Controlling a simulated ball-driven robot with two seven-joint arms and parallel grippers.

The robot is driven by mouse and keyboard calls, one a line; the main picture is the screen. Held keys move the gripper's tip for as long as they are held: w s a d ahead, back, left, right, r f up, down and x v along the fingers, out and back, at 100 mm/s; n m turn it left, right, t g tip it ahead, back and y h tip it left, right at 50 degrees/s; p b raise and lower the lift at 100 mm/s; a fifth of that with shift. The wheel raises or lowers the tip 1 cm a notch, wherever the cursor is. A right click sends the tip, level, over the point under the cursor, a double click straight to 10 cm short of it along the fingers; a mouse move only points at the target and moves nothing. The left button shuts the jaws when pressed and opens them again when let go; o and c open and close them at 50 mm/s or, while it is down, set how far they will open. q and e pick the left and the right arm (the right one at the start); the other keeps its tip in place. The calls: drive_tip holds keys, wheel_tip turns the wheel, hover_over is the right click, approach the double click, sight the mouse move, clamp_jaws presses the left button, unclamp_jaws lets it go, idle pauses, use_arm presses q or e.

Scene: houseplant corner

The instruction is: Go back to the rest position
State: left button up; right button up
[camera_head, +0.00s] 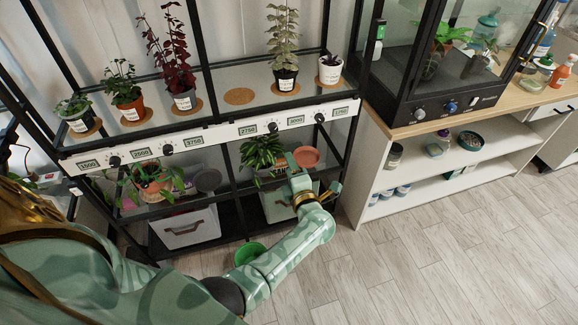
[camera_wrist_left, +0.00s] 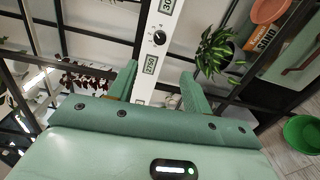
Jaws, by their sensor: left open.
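My left gripper (camera_head: 314,174) is open and empty in the head view, at the end of my green arm, in front of the shelf's lower level. In the left wrist view its two fingers (camera_wrist_left: 160,82) stand apart, with the shelf's white label rail (camera_wrist_left: 157,55) between them in the picture; I see nothing held. Behind the gripper in the head view, a leafy green plant (camera_head: 262,150) and a terracotta saucer (camera_head: 304,156) are on the lower shelf. My right gripper is not in view.
The black-framed plant shelf (camera_head: 225,77) holds several potted plants, with an empty cork coaster (camera_head: 239,96) on top. A green bowl (camera_head: 249,252) is low by my forearm. A glass cabinet (camera_head: 440,60) stands on the bench at right. The wood floor (camera_head: 450,250) at right is clear.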

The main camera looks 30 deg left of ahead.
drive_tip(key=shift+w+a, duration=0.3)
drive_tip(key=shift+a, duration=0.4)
